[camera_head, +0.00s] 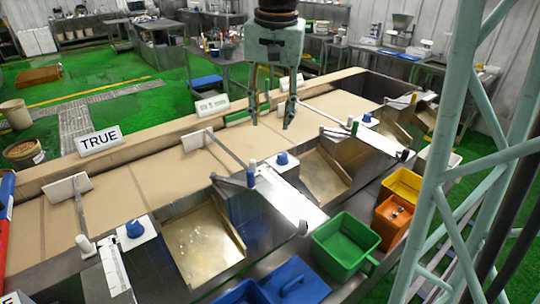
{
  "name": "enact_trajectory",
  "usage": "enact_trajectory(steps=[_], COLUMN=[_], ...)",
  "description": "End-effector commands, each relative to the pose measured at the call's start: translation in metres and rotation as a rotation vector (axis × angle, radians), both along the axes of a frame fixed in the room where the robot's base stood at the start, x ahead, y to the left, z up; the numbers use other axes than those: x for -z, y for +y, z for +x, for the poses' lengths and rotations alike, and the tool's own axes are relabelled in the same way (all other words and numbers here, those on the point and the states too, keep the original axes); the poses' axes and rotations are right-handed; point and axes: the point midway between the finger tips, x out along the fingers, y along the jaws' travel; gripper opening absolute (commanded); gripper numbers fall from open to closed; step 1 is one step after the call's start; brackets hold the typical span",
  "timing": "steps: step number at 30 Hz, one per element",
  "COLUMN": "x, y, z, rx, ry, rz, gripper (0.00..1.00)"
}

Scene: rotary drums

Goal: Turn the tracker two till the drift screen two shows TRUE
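My gripper (270,124) hangs above the tan belt (225,160), at upper middle. Its two fingers point down, spread apart, with nothing visible between them. Three screens stand along the belt's far edge: the near left screen (100,141) reads TRUE, the middle screen (212,105) has small text I cannot read, and the far screen (291,81) is also unreadable. Blue knobs on white bases sit along the front edge: a left knob (134,229), a middle knob (282,158) and a right knob (367,117). No number label is legible, so I cannot tell which is tracker two.
Slanted paddle arms (228,148) cross the belt. Metal chutes (205,245) slope down in front. Green (345,243), orange (392,222), yellow (404,185) and blue (295,282) bins stand at lower right. A pale green lattice frame (450,185) blocks part of the right side.

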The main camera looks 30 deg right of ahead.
Motion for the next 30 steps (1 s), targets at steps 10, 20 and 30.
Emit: enact_trajectory(steps=[10,20,30], x=[0.024,0.053,0.092], y=[-0.032,-0.065,-0.1], z=[0.05,0.092,0.131], rx=[0.115,0.223,0.334], ry=[0.033,0.062,0.093], rz=[0.017,0.032,0.045], gripper=[0.38,0.38,0.38])
